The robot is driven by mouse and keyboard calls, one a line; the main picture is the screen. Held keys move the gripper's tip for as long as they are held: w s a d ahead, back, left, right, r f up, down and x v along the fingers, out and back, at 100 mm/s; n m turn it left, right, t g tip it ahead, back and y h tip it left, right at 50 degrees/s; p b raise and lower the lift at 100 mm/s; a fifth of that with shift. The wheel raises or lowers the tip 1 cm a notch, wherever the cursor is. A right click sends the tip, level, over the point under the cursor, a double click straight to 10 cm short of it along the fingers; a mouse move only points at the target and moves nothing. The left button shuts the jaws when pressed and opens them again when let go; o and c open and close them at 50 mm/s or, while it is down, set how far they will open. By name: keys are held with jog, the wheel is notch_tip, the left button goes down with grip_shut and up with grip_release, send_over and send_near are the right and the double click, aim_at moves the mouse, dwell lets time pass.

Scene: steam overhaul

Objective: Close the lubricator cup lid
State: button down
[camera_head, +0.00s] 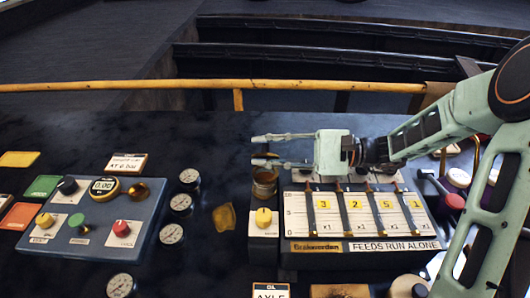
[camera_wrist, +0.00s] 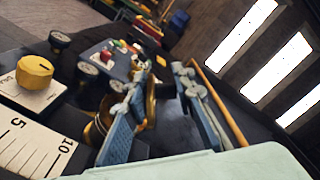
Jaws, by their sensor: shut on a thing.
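The brass lubricator cup (camera_head: 264,188) stands at the left end of the numbered feed panel. My gripper (camera_head: 268,150) reaches in from the right, with one finger low at the top of the cup. The fingers stand well apart in both views. In the wrist view, my gripper (camera_wrist: 165,105) has its left finger overlapping the brass of the cup. A brass part, seemingly the cup lid (camera_wrist: 151,104), shows just inside that finger. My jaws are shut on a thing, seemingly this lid. The finger hides much of the cup, and I cannot tell the lid's exact angle.
The feed panel (camera_head: 357,246) lies under my arm. A yellow knob (camera_head: 263,217) sits close in front of the cup. Several gauges (camera_head: 181,204) and a blue control box (camera_head: 92,226) are to the left. A yellow rail (camera_head: 210,86) runs along the back.

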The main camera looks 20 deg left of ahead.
jog(key=shift+s+d+f+n+b, duration=0.1)
jog(key=shift+s+n+b, duration=0.1)
jog(key=shift+n+b, duration=0.35)
jog(key=shift+s+f+n+b, duration=0.1)
jog(key=shift+s+n+b, duration=0.1)
jog(key=shift+n+b, duration=0.35)
jog(key=shift+s+d+f+n+b, duration=0.15)
jog(key=shift+s+n+b, duration=0.1)
jog(key=shift+n+b, duration=0.35)
jog(key=shift+s+a+f+n+b, duration=0.1)
jog(key=shift+s+f+n+b, duration=0.2)
jog(key=shift+n, duration=0.4)
dwell(0.8)
jog(key=c, duration=1.8)
grip_release()
jog(key=shift+w+d+r, duration=0.1)
jog(key=shift+r, duration=0.05)
jog(key=shift+c, duration=0.2)
jog(key=shift+o, duration=0.2)
